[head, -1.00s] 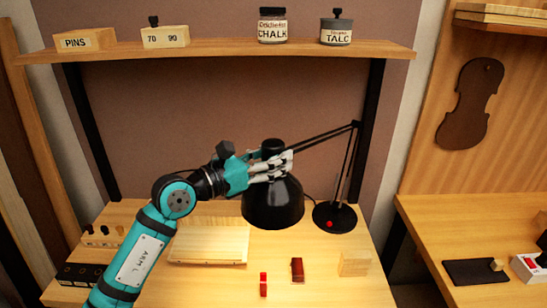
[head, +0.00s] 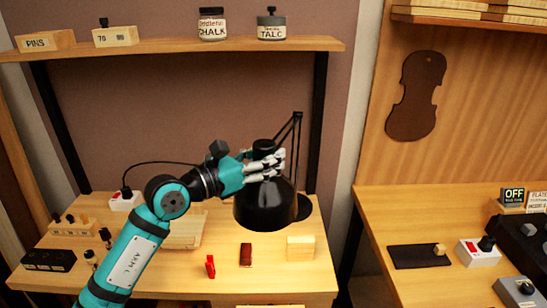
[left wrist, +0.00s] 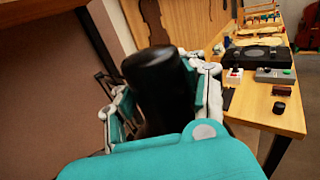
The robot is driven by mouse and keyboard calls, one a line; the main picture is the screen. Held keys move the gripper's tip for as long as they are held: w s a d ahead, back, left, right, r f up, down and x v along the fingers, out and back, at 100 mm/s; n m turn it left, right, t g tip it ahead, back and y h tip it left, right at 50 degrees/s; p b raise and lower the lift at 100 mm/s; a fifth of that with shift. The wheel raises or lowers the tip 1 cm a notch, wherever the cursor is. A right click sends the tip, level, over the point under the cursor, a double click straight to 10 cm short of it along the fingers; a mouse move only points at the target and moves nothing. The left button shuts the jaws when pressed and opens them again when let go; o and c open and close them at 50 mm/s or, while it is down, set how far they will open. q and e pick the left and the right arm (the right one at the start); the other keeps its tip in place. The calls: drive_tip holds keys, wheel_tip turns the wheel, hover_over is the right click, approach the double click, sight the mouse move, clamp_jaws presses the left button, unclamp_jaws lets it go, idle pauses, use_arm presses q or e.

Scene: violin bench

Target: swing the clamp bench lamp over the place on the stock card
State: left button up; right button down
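The black clamp bench lamp stands on the left bench; its shade (head: 264,208) hangs over the back right part of the bench, in front of its round base (head: 303,207). Its thin jointed arm (head: 297,130) rises behind. My left gripper (head: 268,164) is shut around the neck on top of the shade. In the left wrist view the black neck (left wrist: 158,78) sits between the fingers. I cannot make out a stock card for certain; a pale board (head: 185,238) lies partly behind my left arm. My right gripper is not in view.
A red piece (head: 210,266), a dark red-brown block (head: 246,254) and a pale wood block (head: 300,248) lie in front of the shade. A shelf (head: 170,48) with jars and boxes spans above. A second bench (head: 405,280) stands at right, past a gap.

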use_arm(q)
drive_tip(key=shift+o, duration=1)
drive_tip(key=shift+s+f, duration=0.2)
drive_tip(key=shift+f, duration=0.1)
drive_tip(key=shift+o, duration=1.1)
drive_tip(key=shift+s+r, duration=0.15)
drive_tip(key=shift+s, duration=0.05)
drive_tip(key=shift+o, duration=0.9)
drive_tip(key=shift+s+r, duration=0.15)
drive_tip(key=shift+s, duration=0.05)
drive_tip(key=shift+d, duration=0.25)
drive_tip(key=shift+w+a, duration=0.1)
drive_tip(key=shift+w, duration=0.1)
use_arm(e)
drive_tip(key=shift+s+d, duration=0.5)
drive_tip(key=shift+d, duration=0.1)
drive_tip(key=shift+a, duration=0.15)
